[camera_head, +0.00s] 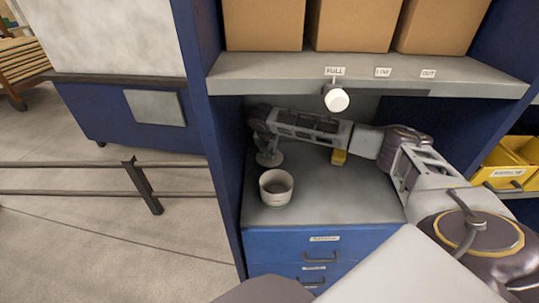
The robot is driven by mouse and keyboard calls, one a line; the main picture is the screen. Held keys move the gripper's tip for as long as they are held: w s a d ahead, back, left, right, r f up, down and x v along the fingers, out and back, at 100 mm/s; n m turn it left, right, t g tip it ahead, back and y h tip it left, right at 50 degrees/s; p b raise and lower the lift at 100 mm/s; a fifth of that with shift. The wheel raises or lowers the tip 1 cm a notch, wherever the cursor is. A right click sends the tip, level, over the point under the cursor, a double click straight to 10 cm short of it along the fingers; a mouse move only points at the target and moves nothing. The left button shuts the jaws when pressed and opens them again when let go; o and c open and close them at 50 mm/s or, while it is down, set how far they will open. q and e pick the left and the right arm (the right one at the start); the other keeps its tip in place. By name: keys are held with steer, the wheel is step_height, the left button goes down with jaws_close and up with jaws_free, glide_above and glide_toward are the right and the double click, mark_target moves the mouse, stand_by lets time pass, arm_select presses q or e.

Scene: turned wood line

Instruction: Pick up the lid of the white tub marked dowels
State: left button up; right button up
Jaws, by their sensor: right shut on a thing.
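The white tub (276,188) stands upright and open at the top on the grey counter inside the blue cabinet. Its marking cannot be read from here. My right gripper (267,146) is behind the tub, at the left side of the recess, with its fingers pointing down. The fingertips are small and partly hidden. My left gripper is not in view.
Yellow bins (510,165) stand at right. The counter's front (335,205) is clear.

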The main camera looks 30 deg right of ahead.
mark_target(270, 153)
step_height(270, 153, up, 7)
steer(key=shift+r+p, duration=0.1)
steer(key=shift+p, duration=0.2)
steer(key=shift+r, duration=0.6)
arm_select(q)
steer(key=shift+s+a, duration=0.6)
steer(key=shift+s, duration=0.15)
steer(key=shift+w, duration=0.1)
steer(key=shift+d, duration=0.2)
